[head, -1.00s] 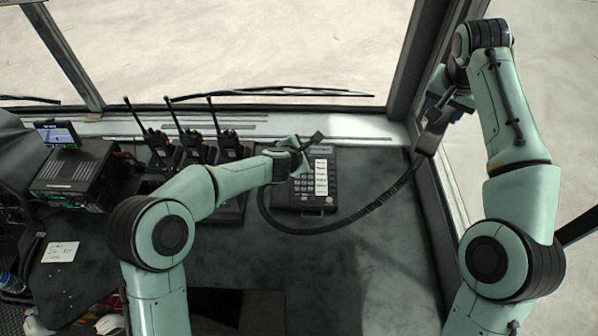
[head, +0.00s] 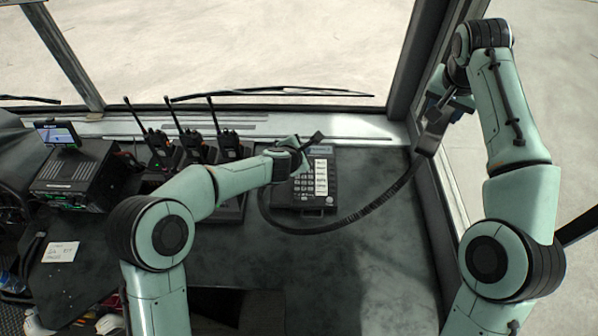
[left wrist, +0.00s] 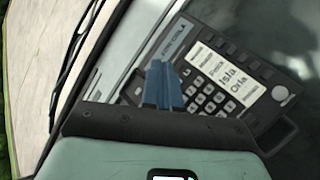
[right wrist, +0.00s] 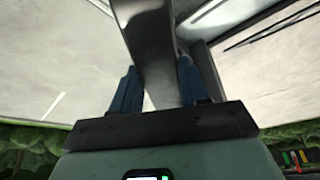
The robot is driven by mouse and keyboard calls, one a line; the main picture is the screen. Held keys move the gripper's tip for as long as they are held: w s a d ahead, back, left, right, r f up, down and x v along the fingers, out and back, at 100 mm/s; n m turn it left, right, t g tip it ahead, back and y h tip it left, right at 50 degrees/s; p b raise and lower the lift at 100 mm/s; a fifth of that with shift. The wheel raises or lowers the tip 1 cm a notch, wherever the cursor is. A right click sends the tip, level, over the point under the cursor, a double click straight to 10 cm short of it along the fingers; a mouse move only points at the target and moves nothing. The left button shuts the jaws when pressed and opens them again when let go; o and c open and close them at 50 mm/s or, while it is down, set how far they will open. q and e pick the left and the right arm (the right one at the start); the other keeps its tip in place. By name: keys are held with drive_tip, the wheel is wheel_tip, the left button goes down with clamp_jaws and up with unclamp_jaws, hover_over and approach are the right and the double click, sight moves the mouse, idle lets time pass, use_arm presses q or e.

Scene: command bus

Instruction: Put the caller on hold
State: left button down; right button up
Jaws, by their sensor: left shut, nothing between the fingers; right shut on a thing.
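A black desk phone (head: 318,200) with a keypad and a white label strip sits on the dark dash. In the left wrist view, the phone (left wrist: 210,75) shows names on its label strip and a row of dark keys beside it. My left gripper (left wrist: 163,85) is shut and empty, its blue fingertips over the phone's upper keypad side; contact cannot be told. My right gripper (right wrist: 157,88) is shut on the dark handset (right wrist: 158,45), held up at the right by the window post. The handset (head: 430,138) also shows in the head view, with its cord (head: 375,207) running down to the phone.
Several handheld radios (head: 190,150) stand in chargers left of the phone. A radio unit (head: 70,175) with a small screen and a paper note (head: 61,252) are farther left. The dash (head: 385,260) is clear in front of the phone. The windshield (head: 270,45) lies behind.

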sight(302, 193)
use_arm(q)
drive_tip(key=shift+f, duration=0.1)
use_arm(e)
drive_tip(key=shift+r, duration=0.1)
idle(0.5)
